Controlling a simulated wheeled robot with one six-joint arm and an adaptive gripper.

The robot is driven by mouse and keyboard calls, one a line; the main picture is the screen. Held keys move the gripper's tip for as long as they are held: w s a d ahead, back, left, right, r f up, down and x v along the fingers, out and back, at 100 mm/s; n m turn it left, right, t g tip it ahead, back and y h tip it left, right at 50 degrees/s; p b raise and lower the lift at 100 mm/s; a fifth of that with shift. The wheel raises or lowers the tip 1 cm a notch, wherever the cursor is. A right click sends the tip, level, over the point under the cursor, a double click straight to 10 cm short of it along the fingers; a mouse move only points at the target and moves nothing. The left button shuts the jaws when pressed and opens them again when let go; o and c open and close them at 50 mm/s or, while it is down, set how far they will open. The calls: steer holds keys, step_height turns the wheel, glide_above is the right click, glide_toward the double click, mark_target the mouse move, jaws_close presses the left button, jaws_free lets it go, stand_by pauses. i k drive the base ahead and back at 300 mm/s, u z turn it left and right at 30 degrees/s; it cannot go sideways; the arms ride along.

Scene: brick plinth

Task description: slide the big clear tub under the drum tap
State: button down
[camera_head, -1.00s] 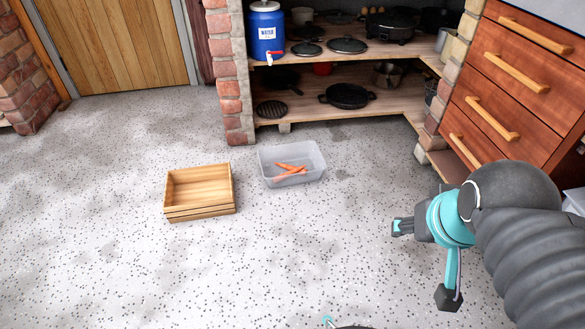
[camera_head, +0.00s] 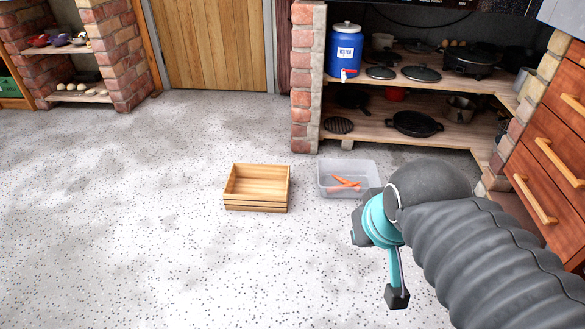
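The big clear tub (camera_head: 328,190) stands on the speckled floor with several orange carrots (camera_head: 346,183) in it. The blue water drum (camera_head: 344,53) stands on the upper shelf behind it, and its tap (camera_head: 347,74), white with a red part, points out over the shelf's front edge. The tub is on the floor in front of the shelves, below the drum's level.
A wooden crate (camera_head: 257,205) stands on the floor just left of the tub. A brick pillar (camera_head: 305,90) rises left of the shelves. Pans fill the lower shelf (camera_head: 375,137). A drawer cabinet (camera_head: 555,150) is at right. The floor at left is clear.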

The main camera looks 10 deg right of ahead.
mark_target(366, 171)
steer(key=u, duration=0.5)
steer(key=i, duration=1.75)
steer(key=z, duration=1.35)
